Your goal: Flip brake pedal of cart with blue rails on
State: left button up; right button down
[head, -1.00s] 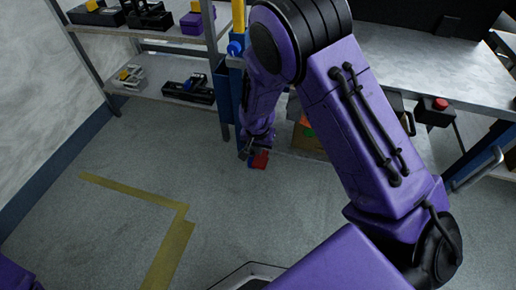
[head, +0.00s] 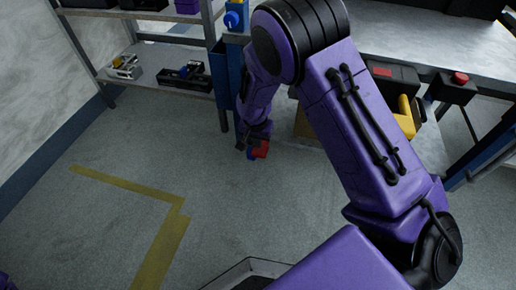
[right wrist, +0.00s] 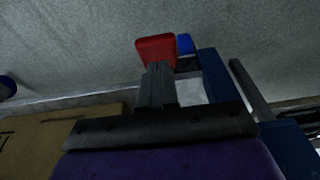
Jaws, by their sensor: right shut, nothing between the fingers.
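The cart with blue rails shows a blue post (head: 221,85) beside my right forearm and a blue rail (head: 490,155) at the right. A small red pad (head: 262,149) and a blue pad (head: 251,155), apparently the brake pedal, sit low near the post's foot. My right gripper (head: 246,143) is shut and empty, right at the pads. In the right wrist view the red pad (right wrist: 155,49) lies just beyond the shut fingers (right wrist: 157,85), with the blue pad (right wrist: 185,43) to its right. I cannot tell whether the fingers touch it. My left gripper is not in view.
A grey shelf (head: 150,84) with several tools stands at the left. A cardboard box (right wrist: 60,135) lies close beside my gripper. A control box with a red button (head: 460,78) hangs at the right. The floor (head: 90,235) with yellow tape is clear.

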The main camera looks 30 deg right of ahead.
aim_at(257, 157)
notch_tip(257, 157, down, 2)
jog(key=shift+w+d+b, duration=0.1)
jog(key=shift+b, duration=0.25)
jog(key=shift+d+f+b, duration=0.1)
jog(key=shift+f+b, duration=0.2)
jog(key=shift+f, duration=0.2)
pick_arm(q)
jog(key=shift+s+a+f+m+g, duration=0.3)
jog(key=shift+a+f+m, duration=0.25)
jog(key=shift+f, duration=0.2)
pick_arm(e)
jog(key=shift+p, duration=0.7)
jog(key=f+p, duration=0.1)
jog(key=p, duration=0.1)
jog(key=s+a+f+p, duration=0.1)
jog(key=p, duration=0.1)
jog(key=shift+a+f, duration=0.1)
jog(key=shift+f, duration=0.05)
jog(key=shift+s+a+f+p, duration=0.1)
jog(key=shift+a+f+p, duration=0.05)
jog(key=shift+f+p, duration=0.4)
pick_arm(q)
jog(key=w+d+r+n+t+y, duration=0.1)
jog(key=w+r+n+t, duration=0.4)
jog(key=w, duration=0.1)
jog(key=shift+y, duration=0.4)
pick_arm(e)
jog(key=shift+a+f, duration=0.1)
jog(key=shift+f, duration=0.75)
